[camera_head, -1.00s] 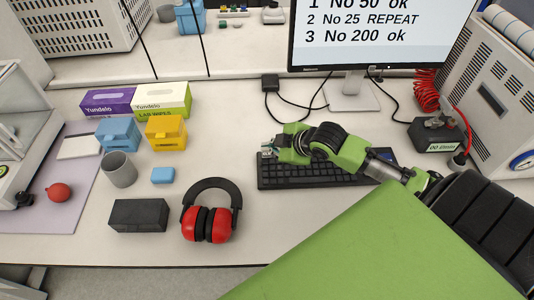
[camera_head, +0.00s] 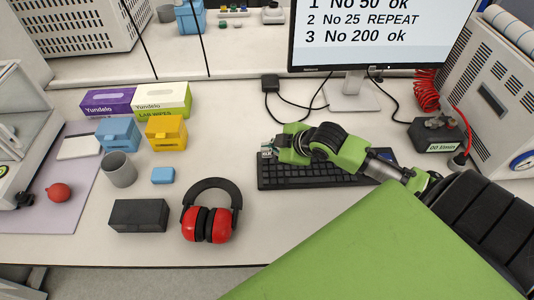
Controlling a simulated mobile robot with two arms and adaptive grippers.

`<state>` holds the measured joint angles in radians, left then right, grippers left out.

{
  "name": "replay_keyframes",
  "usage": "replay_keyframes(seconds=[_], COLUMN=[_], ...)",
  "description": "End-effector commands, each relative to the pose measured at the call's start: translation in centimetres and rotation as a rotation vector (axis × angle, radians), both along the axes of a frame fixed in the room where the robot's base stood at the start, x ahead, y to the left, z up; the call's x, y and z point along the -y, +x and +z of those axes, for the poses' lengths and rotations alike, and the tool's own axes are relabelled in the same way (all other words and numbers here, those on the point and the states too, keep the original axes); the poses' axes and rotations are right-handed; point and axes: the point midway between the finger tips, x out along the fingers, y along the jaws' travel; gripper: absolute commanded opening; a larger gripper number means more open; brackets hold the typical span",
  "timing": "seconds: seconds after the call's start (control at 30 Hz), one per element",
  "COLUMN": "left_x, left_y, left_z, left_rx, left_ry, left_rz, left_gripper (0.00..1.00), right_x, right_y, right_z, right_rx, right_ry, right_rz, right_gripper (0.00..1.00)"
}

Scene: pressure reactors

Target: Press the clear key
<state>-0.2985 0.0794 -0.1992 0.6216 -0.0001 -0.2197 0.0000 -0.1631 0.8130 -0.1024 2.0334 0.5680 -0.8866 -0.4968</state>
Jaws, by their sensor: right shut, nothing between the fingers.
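The black keyboard (camera_head: 285,175) lies on the bench below the monitor. My right gripper (camera_head: 270,149) comes in from the right and is shut and empty. Its fingertips are over the keyboard's upper left corner. A small pale key or label (camera_head: 266,154) with dark marks shows right at the fingertips; the marks are too small to read surely, and I cannot tell whether the tips touch it. The gripper and arm hide much of the keyboard's upper row and right half. My left gripper is not in view.
The monitor (camera_head: 400,68) shows a numbered list with "No 25 REPEAT" and "No 200 ok". Red and black ear defenders (camera_head: 208,225) lie left of the keyboard. A dark box (camera_head: 138,215), grey cup (camera_head: 119,170) and wipes boxes (camera_head: 162,98) stand farther left. Bench below the keyboard is clear.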

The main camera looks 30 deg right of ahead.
Motion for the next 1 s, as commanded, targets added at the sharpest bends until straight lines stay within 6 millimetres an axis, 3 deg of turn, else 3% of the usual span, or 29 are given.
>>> replay_keyframes(seconds=[1.0], left_x=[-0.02], left_y=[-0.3], left_z=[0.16], left_rx=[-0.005], left_ry=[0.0], left_rz=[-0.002], left_gripper=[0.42], right_x=[-0.01], right_y=[-0.02], right_z=[-0.93], right_rx=[0.0], right_ry=[0.0], right_rz=[0.0], right_gripper=[0.0])
